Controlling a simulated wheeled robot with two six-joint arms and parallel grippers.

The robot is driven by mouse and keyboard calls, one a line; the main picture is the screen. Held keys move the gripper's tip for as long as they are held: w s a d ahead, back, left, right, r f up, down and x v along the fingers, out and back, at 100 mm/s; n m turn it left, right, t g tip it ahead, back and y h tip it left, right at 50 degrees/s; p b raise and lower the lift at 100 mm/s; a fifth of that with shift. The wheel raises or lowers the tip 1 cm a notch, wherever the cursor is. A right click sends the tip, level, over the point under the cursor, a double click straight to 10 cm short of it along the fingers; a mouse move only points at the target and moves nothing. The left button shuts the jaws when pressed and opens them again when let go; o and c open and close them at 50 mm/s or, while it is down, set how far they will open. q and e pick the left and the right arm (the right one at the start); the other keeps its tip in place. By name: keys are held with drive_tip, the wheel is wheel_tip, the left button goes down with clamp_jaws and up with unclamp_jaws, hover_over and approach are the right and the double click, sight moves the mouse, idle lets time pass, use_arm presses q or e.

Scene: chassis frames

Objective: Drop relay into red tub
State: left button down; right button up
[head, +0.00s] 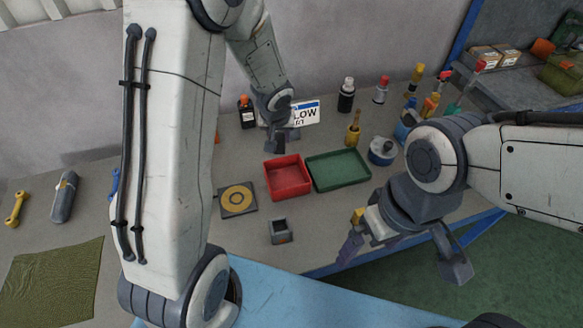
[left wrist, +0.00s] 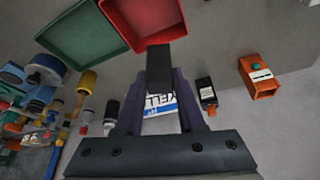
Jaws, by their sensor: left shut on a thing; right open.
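The red tub (head: 287,178) stands open on the bench, left of a green tray; it also shows at the top of the left wrist view (left wrist: 146,20). My left gripper (head: 281,138) is shut on a small dark block, the relay (left wrist: 159,64), seen between the fingers in the left wrist view. In the head view this gripper is just behind the tub's far edge, and the relay is hard to make out. My right gripper (head: 402,262) is open and empty, over the bench's front right edge.
The green tray (head: 338,169) adjoins the tub. A grey open box (head: 281,231) and a plate with a yellow ring (head: 237,200) are in front. Bottles, including a black one (head: 346,95), stand behind. An orange box (left wrist: 260,78) shows in the left wrist view.

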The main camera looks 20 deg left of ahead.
sight(279, 147)
use_arm(q)
wheel_tip(279, 147, down, 4)
drive_tip(key=b, duration=0.3)
drive_tip(key=shift+w+f, duration=0.1)
drive_tip(key=shift+f+b, duration=0.8)
drive_tip(key=shift+b, duration=0.1)
drive_tip(key=shift+c, duration=2.2)
unclamp_jaws()
drive_tip(key=shift+r, duration=0.1)
